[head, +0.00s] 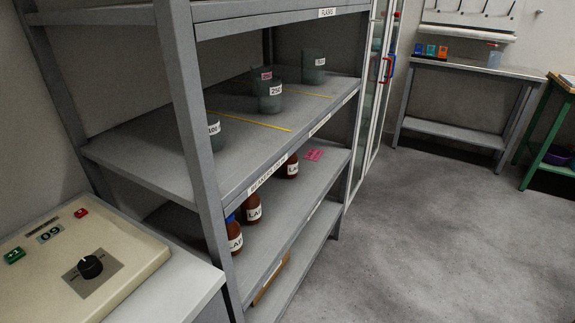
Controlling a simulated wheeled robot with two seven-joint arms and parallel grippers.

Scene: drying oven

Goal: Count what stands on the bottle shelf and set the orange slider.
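The bottle shelf (285,233) is the rack level below the beakers. Three brown bottles show on it: one at the far end (291,166), one nearer (252,208) and the nearest (234,236), beside a blue cap. The shelf above and the rack post hide part of this level, so more bottles may be hidden. A pink tag (313,155) lies near its far end. I cannot make out an orange slider. Neither gripper is in view.
A beige panel (128,250) at lower left has a "09" display (50,233), a green "+1" button (15,255), a red button (81,212) and a black knob (90,266). Grey beakers (269,95) and yellow strips (262,124) are on the upper shelf. Floor at right is clear.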

